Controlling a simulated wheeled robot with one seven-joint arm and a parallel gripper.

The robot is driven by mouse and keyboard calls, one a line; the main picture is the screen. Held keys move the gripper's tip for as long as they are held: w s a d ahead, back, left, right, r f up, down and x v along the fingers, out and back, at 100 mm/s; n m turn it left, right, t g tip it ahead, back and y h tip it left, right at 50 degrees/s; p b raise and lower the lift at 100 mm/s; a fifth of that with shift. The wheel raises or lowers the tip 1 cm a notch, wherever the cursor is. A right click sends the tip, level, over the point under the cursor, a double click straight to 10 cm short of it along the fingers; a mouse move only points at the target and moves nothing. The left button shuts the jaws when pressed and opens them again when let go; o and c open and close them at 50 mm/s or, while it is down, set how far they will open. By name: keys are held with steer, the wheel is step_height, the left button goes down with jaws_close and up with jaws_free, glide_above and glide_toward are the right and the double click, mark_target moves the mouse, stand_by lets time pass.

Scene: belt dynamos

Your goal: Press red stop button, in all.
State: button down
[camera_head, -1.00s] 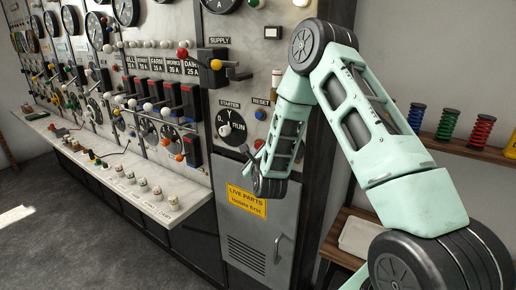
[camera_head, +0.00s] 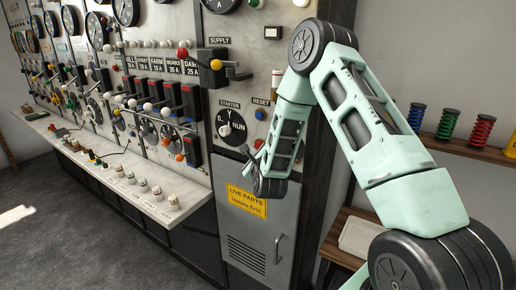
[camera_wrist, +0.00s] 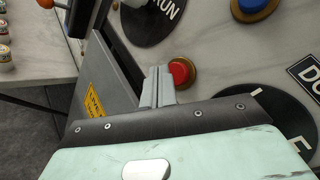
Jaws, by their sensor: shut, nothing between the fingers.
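The red stop button (camera_wrist: 181,72) sits in a brass-coloured ring on the pale marble panel in the wrist view. My gripper (camera_wrist: 159,74) is shut and empty. Its fingertips point at the panel and appear just left of the red button, overlapping the edge of its ring in the picture. I cannot tell whether they touch it. In the head view my gripper (camera_head: 246,151) is close to the panel, below the blue RESET button (camera_head: 261,115) and the STARTER dial (camera_head: 232,128). My gripper and wrist largely hide the stop button there.
The blue button also shows in the wrist view (camera_wrist: 254,6), near the RUN dial. A grey cabinet door (camera_head: 262,235) with a yellow LIVE PARTS sign (camera_head: 247,200) lies below. Levers and lamps fill the panel at left. A shelf (camera_head: 470,150) with coloured coils is at right.

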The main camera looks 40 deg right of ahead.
steer(key=shift+d, duration=0.1)
steer(key=shift+w+d+b, duration=0.15)
steer(key=shift+d+b, duration=0.15)
steer(key=shift+b, duration=0.1)
steer(key=shift+w+d, duration=0.1)
steer(key=shift+d, duration=0.3)
stand_by(0.8)
steer(key=shift+d+r+b, duration=0.1)
steer(key=shift+d+b, duration=0.3)
steer(key=shift+d, duration=0.1)
stand_by(0.5)
steer(key=shift+a, duration=0.1)
steer(key=shift+a+f+b, duration=0.15)
steer(key=shift+f+b, duration=0.05)
steer(key=shift+b, duration=0.1)
steer(key=shift+s+a, duration=0.4)
steer(key=shift+a, duration=0.15)
